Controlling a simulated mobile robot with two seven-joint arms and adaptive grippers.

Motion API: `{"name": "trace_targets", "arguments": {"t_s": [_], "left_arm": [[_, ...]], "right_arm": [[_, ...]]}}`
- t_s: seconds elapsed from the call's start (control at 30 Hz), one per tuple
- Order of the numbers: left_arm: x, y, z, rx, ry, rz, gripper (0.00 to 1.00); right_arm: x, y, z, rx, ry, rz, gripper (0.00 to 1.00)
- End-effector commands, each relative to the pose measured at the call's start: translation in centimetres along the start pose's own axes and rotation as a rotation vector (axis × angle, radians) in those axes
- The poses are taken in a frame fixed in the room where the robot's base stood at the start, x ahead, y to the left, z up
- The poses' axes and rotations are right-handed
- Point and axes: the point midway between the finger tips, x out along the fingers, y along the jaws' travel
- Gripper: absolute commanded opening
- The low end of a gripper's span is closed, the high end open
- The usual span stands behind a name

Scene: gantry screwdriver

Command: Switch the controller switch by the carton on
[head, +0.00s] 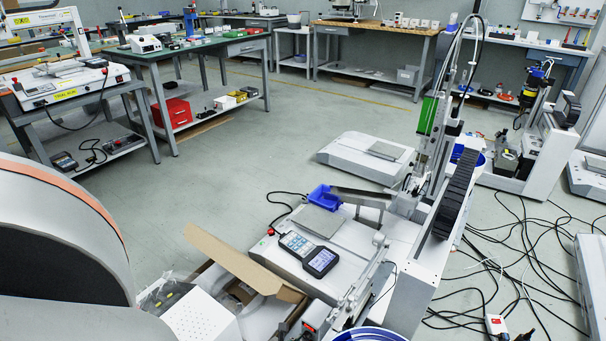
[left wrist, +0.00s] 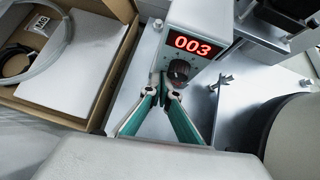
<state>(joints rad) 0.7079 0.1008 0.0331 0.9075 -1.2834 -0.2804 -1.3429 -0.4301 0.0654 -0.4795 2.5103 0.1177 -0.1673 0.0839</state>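The controller (left wrist: 203,18) is a pale box in the left wrist view, with a red display reading 003 and a dark round knob (left wrist: 180,69) below it. The open carton (left wrist: 95,110) stands to its left; in the head view the carton (head: 245,265) shows at the bottom, partly behind my left arm. My left gripper (left wrist: 162,84) has green fingers that come together at the controller's front, just left of and below the knob. Its tips look shut, with nothing clear between them. Contact is unclear, and I cannot make out the switch itself. My right gripper is in neither view.
A gantry machine (head: 430,190) with a handheld keypad (head: 310,252) on its bed stands beside the carton. Loose black cables (head: 520,260) cover the floor at right. The carton holds a coiled cable (left wrist: 50,50) and a white panel (left wrist: 75,60).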

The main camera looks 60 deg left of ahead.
Motion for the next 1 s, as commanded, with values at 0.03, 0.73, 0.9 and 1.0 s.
{"name": "trace_targets", "arguments": {"t_s": [0.03,0.73,0.9,1.0], "left_arm": [[0.1,0.0,0.4,0.000,-0.006,0.002,0.00],[-0.4,-1.5,-0.2,0.000,-0.004,0.000,0.00],[-0.5,-1.2,-0.3,0.001,-0.003,0.001,0.00],[-0.6,-0.7,-0.3,0.001,-0.003,0.001,0.00]], "right_arm": [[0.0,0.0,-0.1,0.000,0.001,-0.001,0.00],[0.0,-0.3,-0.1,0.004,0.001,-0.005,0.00],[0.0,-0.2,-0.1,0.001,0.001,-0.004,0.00],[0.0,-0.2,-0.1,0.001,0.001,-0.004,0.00]]}}
